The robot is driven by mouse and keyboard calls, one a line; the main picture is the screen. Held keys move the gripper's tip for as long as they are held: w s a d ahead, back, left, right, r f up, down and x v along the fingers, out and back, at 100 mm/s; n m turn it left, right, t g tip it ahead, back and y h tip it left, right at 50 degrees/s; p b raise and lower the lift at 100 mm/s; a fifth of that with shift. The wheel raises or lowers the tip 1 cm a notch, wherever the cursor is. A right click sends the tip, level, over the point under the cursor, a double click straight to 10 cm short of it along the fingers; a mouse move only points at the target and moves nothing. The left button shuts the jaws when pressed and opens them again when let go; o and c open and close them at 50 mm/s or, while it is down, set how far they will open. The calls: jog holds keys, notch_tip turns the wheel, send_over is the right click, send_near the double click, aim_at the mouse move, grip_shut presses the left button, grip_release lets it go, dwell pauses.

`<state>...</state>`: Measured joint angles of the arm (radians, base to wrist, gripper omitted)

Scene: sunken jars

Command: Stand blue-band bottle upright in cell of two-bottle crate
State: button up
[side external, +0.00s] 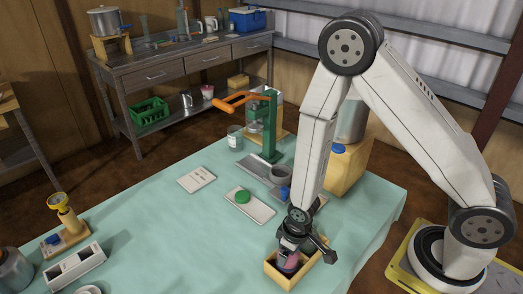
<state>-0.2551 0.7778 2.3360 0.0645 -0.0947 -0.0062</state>
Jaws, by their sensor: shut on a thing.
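My gripper (291,252) points down over a small open wooden crate (271,278) at the front edge of the table. It is shut on a small bottle (289,264) with a pinkish part showing between the fingers. The bottle looks close to upright, with its lower part inside the crate's outline. Its band colour is too small to tell, and I cannot tell whether it touches the crate floor. The gripper and bottle hide the crate's inner divider and part of its cells.
A green press with an orange lever (268,125) stands behind. A tray with a green lid (243,197), a white card (197,179) and a glass jar (235,138) lie mid-table. A pale two-slot holder (76,266) is at left. The cloth between is clear.

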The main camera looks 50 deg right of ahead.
jog(key=shift+f, duration=0.3)
jog(key=o, duration=1.3)
jog(key=shift+o, duration=0.2)
jog(key=shift+s+r, duration=0.15)
jog(key=shift+r, duration=4.8)
jog(key=shift+r, duration=0.15)
jog(key=shift+r, duration=2.85)
